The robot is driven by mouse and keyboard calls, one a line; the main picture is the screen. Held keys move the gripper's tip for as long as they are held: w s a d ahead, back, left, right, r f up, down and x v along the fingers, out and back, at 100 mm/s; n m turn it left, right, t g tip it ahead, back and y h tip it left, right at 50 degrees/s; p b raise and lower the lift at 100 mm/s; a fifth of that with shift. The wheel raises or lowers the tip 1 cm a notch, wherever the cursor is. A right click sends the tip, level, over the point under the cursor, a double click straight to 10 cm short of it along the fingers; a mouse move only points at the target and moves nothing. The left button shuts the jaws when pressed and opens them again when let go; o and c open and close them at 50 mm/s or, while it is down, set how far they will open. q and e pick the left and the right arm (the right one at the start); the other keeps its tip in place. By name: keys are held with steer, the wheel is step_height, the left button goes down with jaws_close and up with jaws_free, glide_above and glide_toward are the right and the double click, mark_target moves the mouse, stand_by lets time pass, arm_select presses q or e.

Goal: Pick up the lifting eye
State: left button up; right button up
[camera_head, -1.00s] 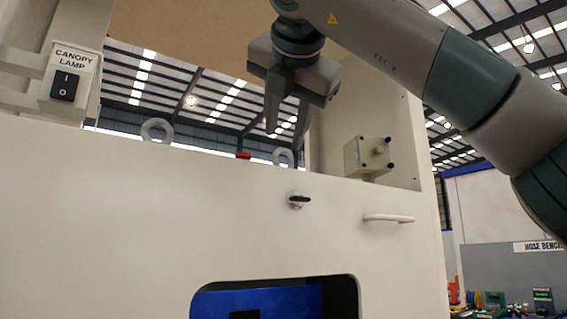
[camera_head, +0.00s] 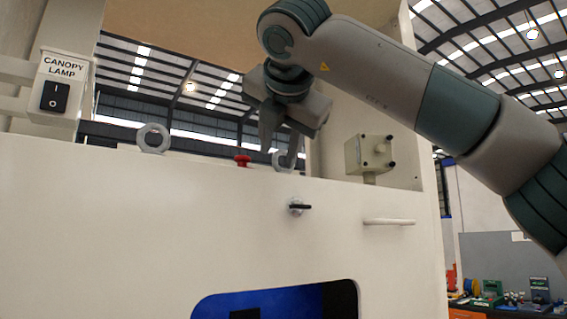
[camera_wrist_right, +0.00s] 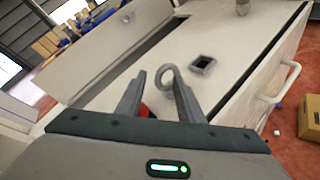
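Two grey ring-shaped lifting eyes stand on the top edge of the cream cabinet. The left lifting eye (camera_head: 142,138) stands clear of my arm. The right lifting eye (camera_head: 277,160) is partly covered by my right gripper (camera_head: 279,147), which points down over it with its fingers apart. In the right wrist view, one lifting eye (camera_wrist_right: 165,78) shows its ring upright between the open fingers of my right gripper (camera_wrist_right: 158,78), closer to the right finger. I cannot tell whether it touches that finger. My left gripper is not in view.
A red button (camera_head: 242,160) sits between the two eyes, close to my right gripper. A handle (camera_head: 389,222) and a black-lever switch (camera_head: 299,207) project from the front.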

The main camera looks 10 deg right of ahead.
steer(key=shift+c, duration=0.7)
jaws_close()
steer(key=shift+r+b, duration=0.45)
steer(key=shift+r, duration=1.5)
steer(key=w+d+r, duration=0.1)
steer(key=d+r, duration=0.6)
steer(key=d, duration=0.4)
steer(key=shift+d+b, duration=0.35)
steer(key=shift+b, duration=0.05)
